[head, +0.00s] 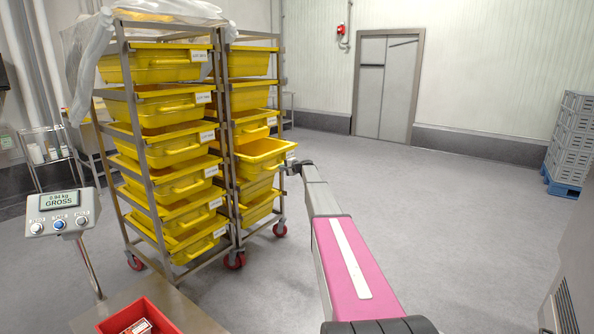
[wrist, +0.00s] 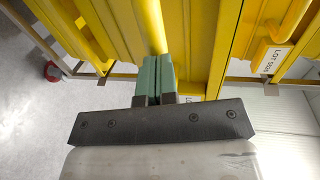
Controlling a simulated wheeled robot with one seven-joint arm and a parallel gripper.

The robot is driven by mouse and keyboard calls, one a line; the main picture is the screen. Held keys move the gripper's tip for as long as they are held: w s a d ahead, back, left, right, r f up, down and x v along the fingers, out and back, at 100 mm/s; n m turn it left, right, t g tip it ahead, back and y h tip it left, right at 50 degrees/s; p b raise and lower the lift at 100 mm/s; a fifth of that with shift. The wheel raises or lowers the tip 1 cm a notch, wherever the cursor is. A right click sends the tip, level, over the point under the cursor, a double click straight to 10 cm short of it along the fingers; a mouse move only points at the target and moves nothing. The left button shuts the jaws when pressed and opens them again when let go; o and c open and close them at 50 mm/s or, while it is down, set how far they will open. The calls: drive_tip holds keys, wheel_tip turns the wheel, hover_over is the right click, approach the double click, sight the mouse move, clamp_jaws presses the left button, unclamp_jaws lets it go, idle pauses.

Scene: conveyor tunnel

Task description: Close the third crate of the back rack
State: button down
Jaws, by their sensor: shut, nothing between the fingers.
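The back rack (head: 282,95) is the right-hand one of two tall metal racks holding yellow crates. One of its crates (head: 263,151) sticks out clearly past the others; it is the third from the bottom of those I see there. My gripper (head: 291,168) is at the front right corner of that crate, in front of the rack. In the wrist view my gripper (wrist: 157,75) is shut and empty, its green fingertips together. They overlap a yellow crate bar (wrist: 150,25); I cannot tell whether they touch it.
The front rack (head: 130,105) with several yellow crates stands close on the left. A scale display (head: 60,212) and a red bin (head: 140,316) are at the lower left. Stacked grey crates (head: 572,135) stand far right.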

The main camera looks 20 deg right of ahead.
drive_tip(key=r+x, duration=0.1)
drive_tip(key=x, duration=0.4)
drive_tip(key=r+x, duration=0.1)
drive_tip(key=x, duration=0.4)
drive_tip(key=r+x, duration=0.1)
drive_tip(key=x, duration=0.4)
drive_tip(key=shift+w+a+r, duration=0.15)
drive_tip(key=shift+w, duration=0.15)
drive_tip(key=shift+a, duration=0.1)
drive_tip(key=v, duration=1.4)
drive_tip(key=s+a+f+n+g+h, duration=0.15)
drive_tip(key=s+a+f, duration=0.3)
drive_tip(key=s, duration=0.75)
drive_tip(key=s+a+f+n+g, duration=0.25)
drive_tip(key=s+a+f, duration=0.2)
drive_tip(key=s, duration=0.75)
drive_tip(key=s+a+f+n+g+h, duration=0.1)
drive_tip(key=s+a+f+n+g, duration=0.25)
drive_tip(key=s, duration=0.85)
drive_tip(key=s+f+n+g+h, duration=0.1)
drive_tip(key=s+f+g+h, duration=0.1)
drive_tip(key=s, duration=1.6)
drive_tip(key=s+a+f+n+g+h, duration=0.1)
drive_tip(key=s+f+h, duration=0.3)
drive_tip(key=s, duration=1.5)
drive_tip(key=shift+n+g+h, duration=0.45)
drive_tip(key=shift+g+h, duration=0.1)
drive_tip(key=shift+g, duration=0.3)
